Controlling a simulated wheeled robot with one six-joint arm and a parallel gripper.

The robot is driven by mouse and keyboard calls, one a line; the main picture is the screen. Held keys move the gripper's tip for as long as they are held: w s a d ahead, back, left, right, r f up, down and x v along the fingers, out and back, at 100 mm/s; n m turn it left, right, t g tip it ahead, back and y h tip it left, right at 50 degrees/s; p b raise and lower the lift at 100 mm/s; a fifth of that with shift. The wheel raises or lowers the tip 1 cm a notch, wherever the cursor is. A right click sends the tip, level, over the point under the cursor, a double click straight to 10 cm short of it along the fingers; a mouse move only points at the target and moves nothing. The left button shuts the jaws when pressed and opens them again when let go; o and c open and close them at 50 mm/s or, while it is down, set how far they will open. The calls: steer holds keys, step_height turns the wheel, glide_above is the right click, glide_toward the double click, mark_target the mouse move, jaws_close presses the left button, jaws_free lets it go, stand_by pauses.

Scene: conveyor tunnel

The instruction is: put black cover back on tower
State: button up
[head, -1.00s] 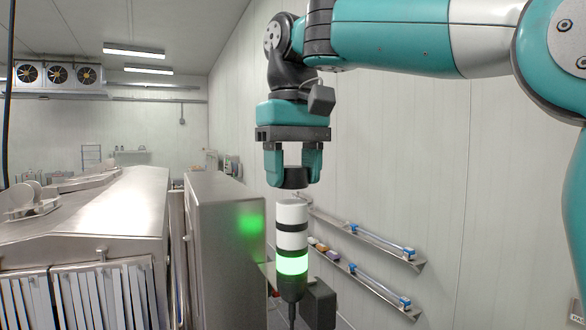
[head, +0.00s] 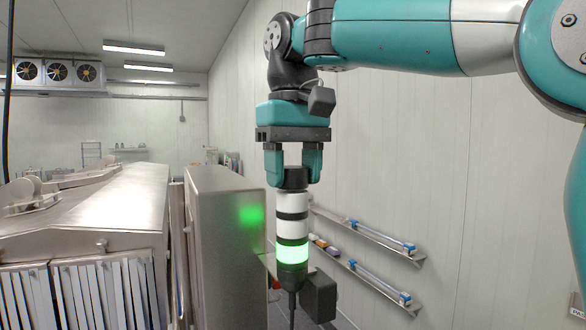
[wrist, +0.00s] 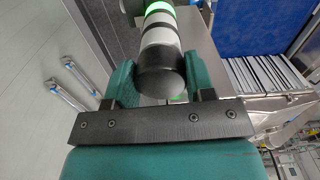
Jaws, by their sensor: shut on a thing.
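The signal tower (head: 292,229) stands upright with white and black bands and a lit green section low down. It also shows in the wrist view (wrist: 158,32), running away from the camera. The black cover (head: 294,178) is between the fingers of my gripper (head: 293,165), directly above the top white section, with no gap visible in the head view. In the wrist view the black cover (wrist: 162,75) lies between the teal fingers and lines up with the tower. My gripper is shut on the cover. I cannot tell whether the cover is fully seated.
A steel cabinet (head: 222,240) stands close to the left of the tower, and a larger steel machine (head: 100,220) is farther left. Wall shelves (head: 375,238) with blue-ended tubes are at the right. A dark box (head: 319,296) sits beside the tower's base.

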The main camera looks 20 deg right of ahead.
mark_target(294, 167)
steer(key=shift+f, duration=0.25)
steer(key=o, duration=1.1)
steer(key=shift+c, duration=0.2)
steer(key=shift+r, duration=3.8)
